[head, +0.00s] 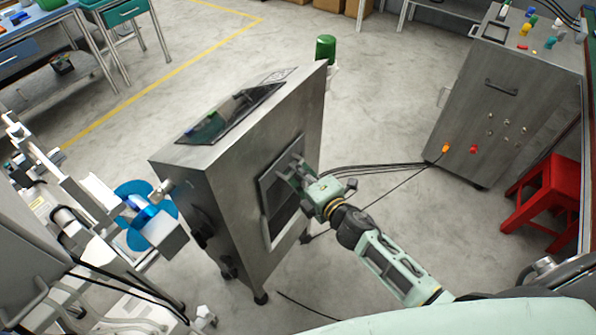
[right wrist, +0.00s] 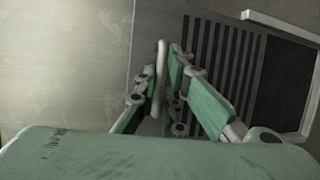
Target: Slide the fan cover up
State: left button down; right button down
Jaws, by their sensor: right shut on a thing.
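The fan cover (right wrist: 215,62) is a dark grey panel with black slots, set in a light metal frame on the side of a steel cabinet (head: 230,150). It also shows in the head view (head: 284,208), partly hidden by my right gripper. My right gripper (right wrist: 168,85) has its green fingers closed around a light, upright handle (right wrist: 160,62) on the cover. In the head view, my right gripper (head: 297,172) is at the upper part of the framed opening. A dark area (right wrist: 285,85) lies beside the slotted panel inside the frame. My left gripper is not in view.
Black cables (head: 385,166) run to a second metal cabinet (head: 500,95) at right. A red stool (head: 548,195) stands there. A blue reel (head: 146,214) and machine are at left. The floor behind the first cabinet is open.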

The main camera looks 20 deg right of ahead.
jog(key=shift+w+r, duration=0.2)
jog(key=shift+r, duration=0.35)
jog(key=c, duration=1.9)
grip_release()
jog(key=shift+s, duration=0.1)
jog(key=shift+o, duration=0.3)
jog(key=shift+f, duration=0.1)
jog(key=shift+s+f, duration=0.1)
jog(key=shift+s, duration=0.05)
jog(key=v, duration=1.1)
jog(key=shift+s, duration=0.4)
jog(key=shift+d, duration=0.15)
